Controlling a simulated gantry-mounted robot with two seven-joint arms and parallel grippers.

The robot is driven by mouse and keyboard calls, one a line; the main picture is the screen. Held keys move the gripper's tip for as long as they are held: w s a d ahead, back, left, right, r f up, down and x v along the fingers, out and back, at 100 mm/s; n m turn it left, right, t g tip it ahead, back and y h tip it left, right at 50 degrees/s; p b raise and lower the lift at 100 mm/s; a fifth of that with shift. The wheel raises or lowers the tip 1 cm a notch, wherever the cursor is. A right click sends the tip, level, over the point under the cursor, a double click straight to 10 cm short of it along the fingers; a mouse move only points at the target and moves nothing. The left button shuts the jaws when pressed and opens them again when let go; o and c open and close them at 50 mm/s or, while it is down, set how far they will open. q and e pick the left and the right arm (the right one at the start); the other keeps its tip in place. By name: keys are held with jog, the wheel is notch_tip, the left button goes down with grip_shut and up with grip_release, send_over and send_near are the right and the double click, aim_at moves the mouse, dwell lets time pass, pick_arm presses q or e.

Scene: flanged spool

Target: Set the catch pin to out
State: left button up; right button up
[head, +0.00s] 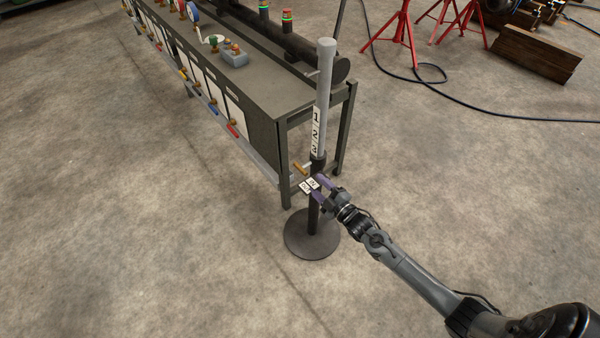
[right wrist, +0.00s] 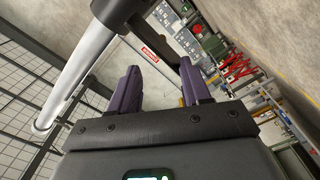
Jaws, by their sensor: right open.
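A stand with a round dark base (head: 312,234) carries an upright grey tube (head: 324,85) marked with numbers. A dark collar (head: 317,163) joins the tube to the post. A small brass-coloured piece (head: 300,168), possibly the catch pin, sticks out left of the collar. Two small white tags (head: 308,185) with dark lettering sit just below it. My right gripper (head: 318,189) is at the post just below the collar, its purple fingers apart. In the right wrist view the open fingers (right wrist: 160,90) point toward the dark post, with the grey tube (right wrist: 75,78) at left. My left gripper is not in view.
A long grey bench (head: 255,85) with panels, coloured handles and a dark pipe (head: 290,45) stands close behind and left of the stand. Red jack stands (head: 398,35), a wooden beam (head: 535,52) and a black cable lie at the back right. The front floor is clear.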

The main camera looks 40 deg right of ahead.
aim_at(303, 169)
jog(key=w+b, duration=0.3)
jog(key=w, duration=0.5)
jog(key=shift+w+a+f+b, duration=0.1)
jog(key=shift+w+b, duration=0.2)
jog(key=shift+w, duration=0.7)
grip_shut()
